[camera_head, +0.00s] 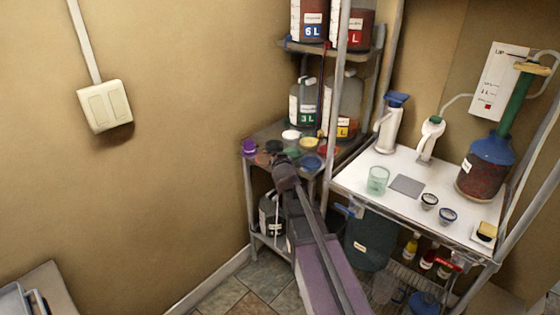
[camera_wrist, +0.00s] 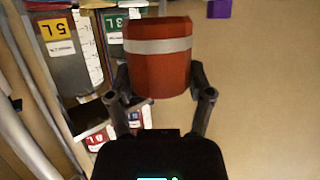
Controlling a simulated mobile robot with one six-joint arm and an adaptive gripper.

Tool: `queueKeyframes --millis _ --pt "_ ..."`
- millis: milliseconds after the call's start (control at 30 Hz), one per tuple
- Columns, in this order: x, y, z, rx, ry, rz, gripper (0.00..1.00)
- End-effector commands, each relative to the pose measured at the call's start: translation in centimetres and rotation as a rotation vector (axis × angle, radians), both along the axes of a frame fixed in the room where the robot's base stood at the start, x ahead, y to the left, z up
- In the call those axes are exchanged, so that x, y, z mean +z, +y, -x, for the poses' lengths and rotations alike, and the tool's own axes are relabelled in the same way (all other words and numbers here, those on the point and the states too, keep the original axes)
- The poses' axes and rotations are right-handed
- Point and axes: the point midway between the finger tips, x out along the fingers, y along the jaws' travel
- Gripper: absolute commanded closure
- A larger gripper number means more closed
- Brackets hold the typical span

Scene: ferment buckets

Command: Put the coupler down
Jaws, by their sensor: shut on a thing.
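In the wrist view, a dull red cylinder with a pale band (camera_wrist: 158,65), which looks to be the coupler, sits between the two fingers of my gripper (camera_wrist: 161,85). The fingers are shut on its sides. In the head view my gripper (camera_head: 281,160) is over the middle shelf (camera_head: 270,132) of the corner rack, among small coloured items. A reddish-brown piece (camera_head: 263,159) shows beside the fingertips there; I cannot tell whether it is the held coupler. The arm hides part of the shelf's front.
Around my gripper are a purple piece (camera_head: 249,146), a white piece (camera_head: 291,135), a yellow piece (camera_head: 309,143) and a blue piece (camera_head: 311,163). A 3 L container (camera_head: 303,104) stands behind. A white worktable (camera_head: 400,163) with a glass and bottles is to the right.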

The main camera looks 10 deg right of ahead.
Motion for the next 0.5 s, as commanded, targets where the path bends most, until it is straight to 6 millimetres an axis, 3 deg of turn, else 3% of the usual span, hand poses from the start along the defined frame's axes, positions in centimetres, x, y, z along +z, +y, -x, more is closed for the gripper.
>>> queueKeyframes --millis 267,500 --pt "0.2 -0.3 -0.4 -0.014 0.003 -0.001 0.88" --pt "0.8 -1.8 -1.7 -0.083 0.012 -0.001 0.88"
